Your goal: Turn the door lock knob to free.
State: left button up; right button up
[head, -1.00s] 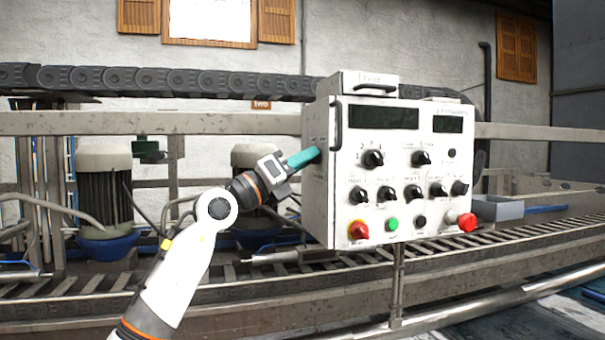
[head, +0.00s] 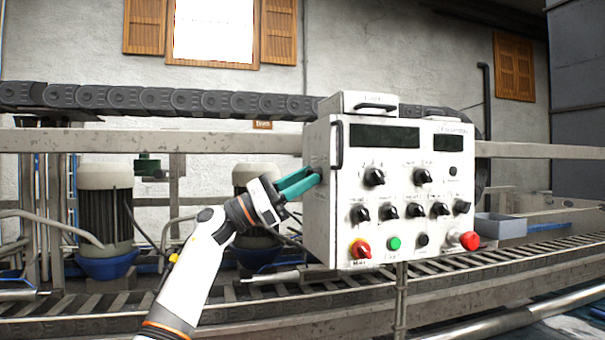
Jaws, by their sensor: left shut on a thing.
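A white control box (head: 318,235) stands in the middle of the head view, with its front panel and narrow left side showing. My left gripper (head: 316,177) has teal fingers and reaches that left side from the left. My right gripper is not in view.
A roller conveyor (head: 110,308) runs below the box. Motors (head: 104,212) stand behind my left arm.

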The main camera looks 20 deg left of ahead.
pick_arm(q)
jog(key=shift+w+m+g+p, duration=0.1)
jog(key=shift+m+g+p, duration=0.65)
jog(key=shift+m, duration=0.75)
jog(key=shift+g, duration=0.25)
jog(key=o, duration=1)
jog(key=shift+c, duration=0.2)
jog(key=shift+a+f, duration=0.1)
jog(key=b+v, duration=0.5)
jog(key=v, duration=0.7)
jog(key=shift+f, duration=0.2)
